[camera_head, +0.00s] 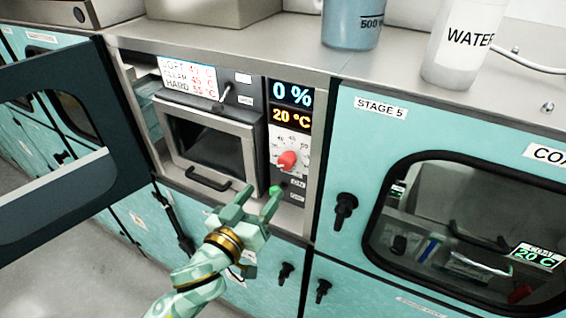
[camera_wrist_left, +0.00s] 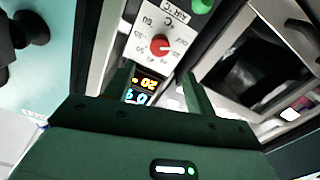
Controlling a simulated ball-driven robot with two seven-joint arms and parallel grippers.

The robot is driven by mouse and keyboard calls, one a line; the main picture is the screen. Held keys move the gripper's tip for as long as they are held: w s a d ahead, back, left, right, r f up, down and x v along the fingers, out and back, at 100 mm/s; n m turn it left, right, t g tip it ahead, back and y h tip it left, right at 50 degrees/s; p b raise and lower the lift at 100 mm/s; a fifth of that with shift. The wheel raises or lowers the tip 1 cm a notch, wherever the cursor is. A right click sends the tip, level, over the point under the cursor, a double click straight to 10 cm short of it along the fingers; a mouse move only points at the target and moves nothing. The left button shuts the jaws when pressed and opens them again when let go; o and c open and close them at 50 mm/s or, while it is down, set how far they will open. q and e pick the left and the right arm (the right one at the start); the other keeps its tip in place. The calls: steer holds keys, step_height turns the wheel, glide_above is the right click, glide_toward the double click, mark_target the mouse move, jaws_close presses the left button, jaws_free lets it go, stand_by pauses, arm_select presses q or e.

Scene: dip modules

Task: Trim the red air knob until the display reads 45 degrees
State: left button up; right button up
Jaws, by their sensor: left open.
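The red air knob (camera_head: 287,160) sits on a white dial plate in the control panel; it also shows in the left wrist view (camera_wrist_left: 160,45). Above it, the display (camera_head: 291,118) reads 20 °C in orange, with 0 % in blue over it. The display shows upside down and partly covered in the left wrist view (camera_wrist_left: 144,83). My left gripper (camera_head: 258,196) is open and empty, in front of the panel and below the knob in the head view. Its fingers are apart from the knob. My right gripper is not in view.
An oven-like compartment with a framed window (camera_head: 208,135) and dark handle is left of the panel. A card (camera_head: 189,77) lists soft, clear and hard temperatures. A dark open door (camera_head: 70,140) stands at left. A blue jug (camera_head: 350,25) and WATER bottle (camera_head: 465,45) stand on top.

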mark_target(284, 165)
arm_select(q)
steer(key=x, duration=1.1)
steer(key=shift+s, duration=0.1)
steer(key=c, duration=1)
